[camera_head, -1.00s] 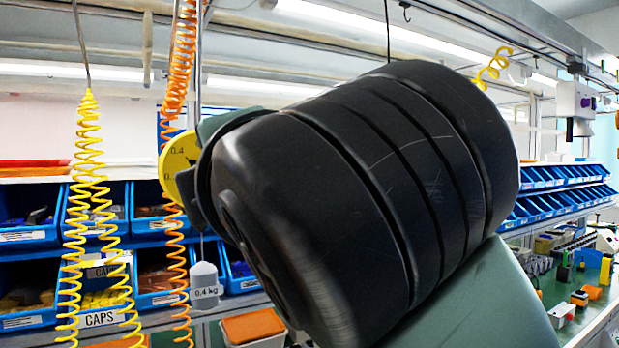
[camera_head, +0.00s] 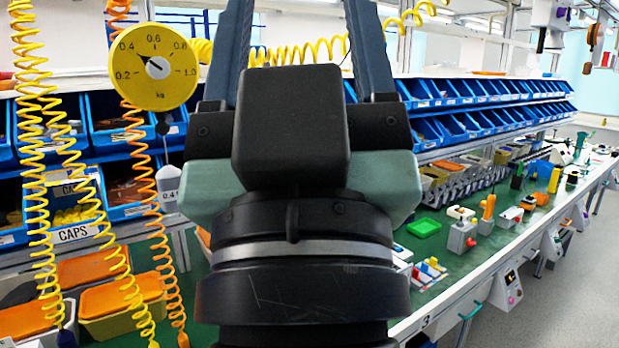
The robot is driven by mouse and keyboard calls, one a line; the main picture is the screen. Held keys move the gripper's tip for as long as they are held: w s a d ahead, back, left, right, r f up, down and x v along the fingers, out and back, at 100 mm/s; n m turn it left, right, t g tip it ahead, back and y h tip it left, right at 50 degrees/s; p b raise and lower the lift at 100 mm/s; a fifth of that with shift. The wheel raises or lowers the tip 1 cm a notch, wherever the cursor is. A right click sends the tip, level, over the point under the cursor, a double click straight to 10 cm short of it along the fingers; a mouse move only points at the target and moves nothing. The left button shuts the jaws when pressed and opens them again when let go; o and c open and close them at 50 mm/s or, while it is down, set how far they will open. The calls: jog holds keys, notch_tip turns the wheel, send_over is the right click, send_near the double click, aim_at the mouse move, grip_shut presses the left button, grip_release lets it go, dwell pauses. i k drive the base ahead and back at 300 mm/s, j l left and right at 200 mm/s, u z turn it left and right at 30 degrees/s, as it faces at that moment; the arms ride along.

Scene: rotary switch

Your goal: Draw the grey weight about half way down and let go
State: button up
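The grey weight (camera_head: 167,183) hangs on a thin cord below a round yellow dial scale (camera_head: 153,68), at the left of the view. Its label starts with 0.4, and its right edge is hidden behind my gripper. The scale's needle points near 0.4. My gripper (camera_head: 299,30) is right of the weight and scale, with its fingers pointing up and spread wide apart. The fingertips run out of the top of the picture.
Orange coiled hoses (camera_head: 135,140) and yellow coiled hoses (camera_head: 32,130) hang beside the weight. Blue bins (camera_head: 123,188) stand behind it, with orange-lidded boxes (camera_head: 122,296) below. The green bench (camera_head: 455,275) with small devices runs off to the right. Open floor (camera_head: 555,300) lies at the lower right.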

aim_at(168, 179)
jog(key=i+j, duration=0.15)
jog(key=j, duration=0.25)
jog(key=i+j, duration=0.1)
jog(key=j, duration=0.35)
jog(key=i+j, duration=0.15)
jog(key=j, duration=0.25)
jog(key=z, duration=0.05)
